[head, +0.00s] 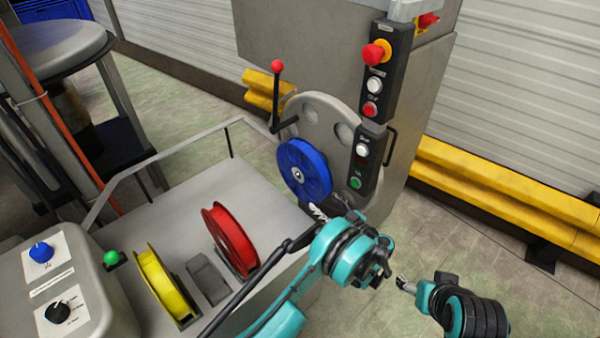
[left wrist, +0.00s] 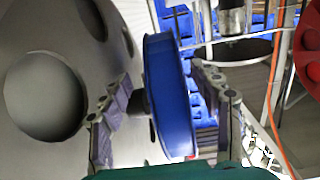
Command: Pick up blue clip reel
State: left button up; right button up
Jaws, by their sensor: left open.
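The blue clip reel (head: 304,170) is on the front of a grey round plate on the machine. My left gripper (head: 318,210) is open at the reel's lower edge in the head view, partly hidden by its own wrist. In the left wrist view the blue reel (left wrist: 168,100) stands edge-on between the two spread fingers of the left gripper (left wrist: 163,75). The left finger is on the side of the grey plate. I cannot tell whether either finger touches the reel. My right gripper (head: 404,284) is low at the right, apart from the reel; its jaws are too small to judge.
A red reel (head: 230,240) and a yellow reel (head: 163,284) stand upright on the grey table (head: 190,190). A button panel (head: 370,160) is just right of the blue reel. A red-knobbed lever (head: 277,90) rises at its upper left. Yellow barriers (head: 500,190) line the right.

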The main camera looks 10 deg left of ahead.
aim_at(307, 189)
pick_arm(q)
jog(key=shift+w+a+r, duration=0.1)
jog(key=shift+w+a, duration=0.2)
jog(key=shift+a, duration=0.05)
jog(key=shift+b+x, duration=0.45)
jog(key=shift+x, duration=0.5)
jog(key=x, duration=0.1)
jog(key=b+x, duration=0.2)
jog(key=x, duration=0.1)
jog(key=shift+s+a+r, duration=0.2)
jog(key=shift+a+r, duration=0.1)
jog(key=shift+r, duration=0.1)
jog(key=shift+w+a, duration=0.25)
jog(key=shift+a, duration=0.05)
jog(key=shift+r, duration=0.1)
grip_shut()
jog(key=shift+r, duration=0.1)
